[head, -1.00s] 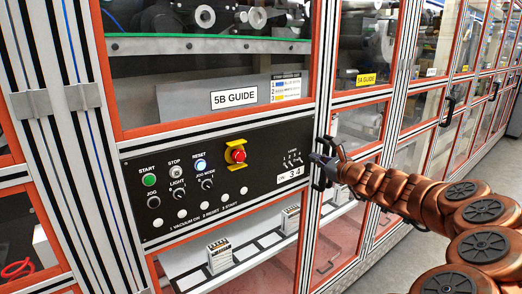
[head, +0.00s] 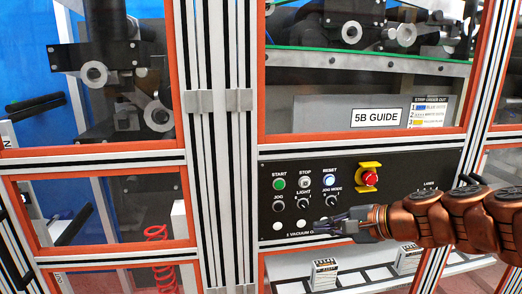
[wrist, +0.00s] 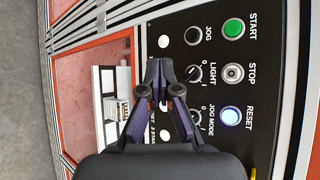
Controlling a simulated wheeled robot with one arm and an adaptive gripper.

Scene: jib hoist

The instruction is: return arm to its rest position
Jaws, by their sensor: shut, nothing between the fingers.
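My gripper (head: 322,226) is at the end of my copper-coloured arm, which enters the head view from the right. It is in front of the lower part of the black control panel (head: 405,172), below the jog mode knob. In the wrist view the gripper (wrist: 157,65) points at the panel, with its two dark fingers close together and nothing between them. The panel carries a green START button (head: 279,183), a STOP button, a lit RESET button (head: 329,180), knobs and a red emergency stop (head: 370,177) on yellow. My arm hides the panel's lower right part.
Orange-framed glass doors (head: 184,110) and metal posts (head: 240,60) surround the panel. Below it, small striped boxes (head: 324,273) sit on a white shelf. A "5B GUIDE" sign (head: 376,117) is above. A red coiled hose (head: 160,262) shows behind glass at lower left.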

